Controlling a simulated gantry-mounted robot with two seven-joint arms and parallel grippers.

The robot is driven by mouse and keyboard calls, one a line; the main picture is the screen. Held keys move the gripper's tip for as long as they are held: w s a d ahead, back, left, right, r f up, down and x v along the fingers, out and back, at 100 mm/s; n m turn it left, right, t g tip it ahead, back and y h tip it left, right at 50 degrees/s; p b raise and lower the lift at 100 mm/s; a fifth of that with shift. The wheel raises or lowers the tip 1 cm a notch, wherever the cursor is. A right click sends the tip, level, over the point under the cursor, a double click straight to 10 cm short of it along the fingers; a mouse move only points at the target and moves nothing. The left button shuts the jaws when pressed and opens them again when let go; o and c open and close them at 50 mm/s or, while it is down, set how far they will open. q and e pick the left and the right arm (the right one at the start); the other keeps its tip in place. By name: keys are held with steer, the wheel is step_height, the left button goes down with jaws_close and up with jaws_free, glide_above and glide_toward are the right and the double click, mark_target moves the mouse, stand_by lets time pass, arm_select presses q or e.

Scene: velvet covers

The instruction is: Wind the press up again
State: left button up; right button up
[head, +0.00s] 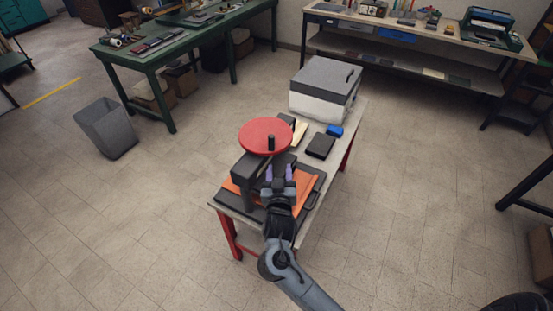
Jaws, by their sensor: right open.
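The press stands on a small red-legged table in the head view. Below the wheel is the dark press frame (247,170). An orange sheet (292,192) lies on a dark tray-like base (311,198) under it. My right gripper (279,174) is open, its purple-tipped fingers pointing at the press, just in front of and below the wheel handle. I cannot tell how far it is from the frame. My left gripper is not in view.
On the same table (331,157) are a black block (320,146), a blue item (335,131) and a grey-lidded white box (325,89) at the back. A grey bin (106,128) stands on the floor left. Green and wooden workbenches line the back.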

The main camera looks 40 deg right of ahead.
mark_target(271, 142)
steer(key=shift+m+t+h, duration=0.3)
steer(key=shift+m, duration=0.2)
steer(key=w+d+b, duration=0.1)
steer(key=w+d, duration=0.1)
steer(key=w, duration=0.1)
steer(key=w+d+r+b, duration=0.1)
steer(key=w+d, duration=0.1)
steer(key=w, duration=0.2)
steer(key=w+d+b, duration=0.1)
steer(key=w+d, duration=0.1)
steer(key=w, duration=0.2)
steer(key=shift+w+d+r, duration=0.15)
steer(key=shift+w+r, duration=0.05)
steer(key=shift+r, duration=0.2)
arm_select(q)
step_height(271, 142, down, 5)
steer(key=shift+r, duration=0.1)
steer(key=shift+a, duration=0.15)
arm_select(e)
jaws_close()
